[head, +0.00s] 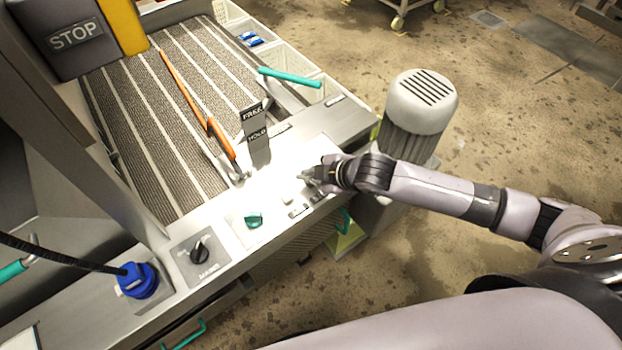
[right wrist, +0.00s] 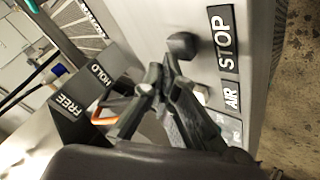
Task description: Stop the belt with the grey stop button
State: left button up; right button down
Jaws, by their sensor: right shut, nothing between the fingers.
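The grey stop button (head: 288,197) is a small rounded knob on the bright steel control panel. In the right wrist view the grey stop button (right wrist: 182,46) stands beside a black STOP label (right wrist: 222,38). My right gripper (head: 304,177) is shut and empty, just above the panel and to the upper right of the button. In the right wrist view its fingertips (right wrist: 165,80) show just below the button, with a visible gap. My left gripper is not in view.
A FREE/HOLD lever (head: 257,135) rises behind the gripper. A teal knob (head: 253,219) and a black MAINS switch (head: 199,252) lie left of the button. An AIR label (right wrist: 231,97) adjoins STOP. A grey motor (head: 421,100) stands right of the panel.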

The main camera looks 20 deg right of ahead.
jog(key=shift+f, duration=0.6)
dwell(0.9)
jog(key=shift+r, duration=0.1)
jog(key=shift+r+p, duration=0.9)
jog(key=shift+p, duration=0.05)
notch_tip(320, 180, up, 5)
jog(key=p, duration=0.5)
dwell(0.6)
